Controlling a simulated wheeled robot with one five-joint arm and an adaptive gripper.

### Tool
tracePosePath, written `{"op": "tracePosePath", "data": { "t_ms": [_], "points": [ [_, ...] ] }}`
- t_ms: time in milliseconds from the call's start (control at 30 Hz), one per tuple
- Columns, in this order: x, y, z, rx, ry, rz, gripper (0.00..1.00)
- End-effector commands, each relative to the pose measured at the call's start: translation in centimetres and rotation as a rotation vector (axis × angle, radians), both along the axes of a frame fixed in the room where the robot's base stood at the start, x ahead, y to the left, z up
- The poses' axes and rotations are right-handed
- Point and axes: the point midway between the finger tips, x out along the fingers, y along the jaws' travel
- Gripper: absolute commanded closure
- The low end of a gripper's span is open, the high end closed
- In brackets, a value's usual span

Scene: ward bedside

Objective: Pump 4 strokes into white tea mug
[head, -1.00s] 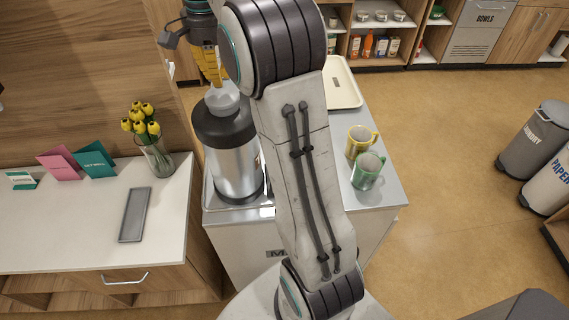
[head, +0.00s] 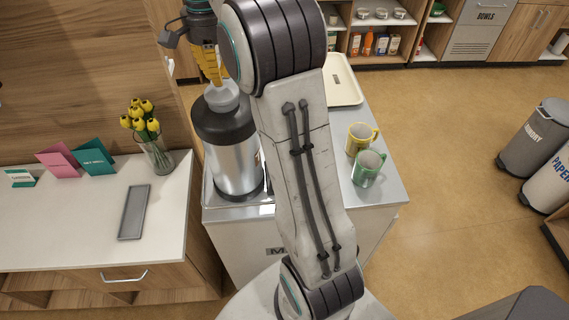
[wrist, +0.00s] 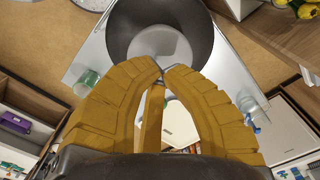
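A steel pump pot (head: 236,165) with a black collar and a pale grey pump top (head: 222,97) stands at the left of the cart. My gripper (head: 219,82) is directly above the pump top, its yellow fingertips at or very near it. In the wrist view the fingertips (wrist: 162,76) are together with nothing between them, over the pale pump top (wrist: 160,45) inside the dark collar (wrist: 200,20). I cannot tell whether they touch it. No white tea mug can be made out; my arm hides part of the cart. A yellow mug (head: 357,140) and a green mug (head: 366,170) stand to the right.
The cart top (head: 386,190) also holds a cream tray (head: 343,88) at the back. A counter (head: 70,225) at left bears a vase of yellow flowers (head: 155,158), cards and a grey tray (head: 134,213). Bins (head: 536,140) stand at far right; the floor between is clear.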

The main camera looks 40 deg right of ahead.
Motion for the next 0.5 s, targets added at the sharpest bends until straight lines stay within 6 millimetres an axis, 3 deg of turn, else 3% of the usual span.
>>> {"op": "tracePosePath", "data": {
  "t_ms": [500],
  "points": [
    [0.0,0.0,-1.7,0.000,0.001,0.000,1.00]
  ]
}}
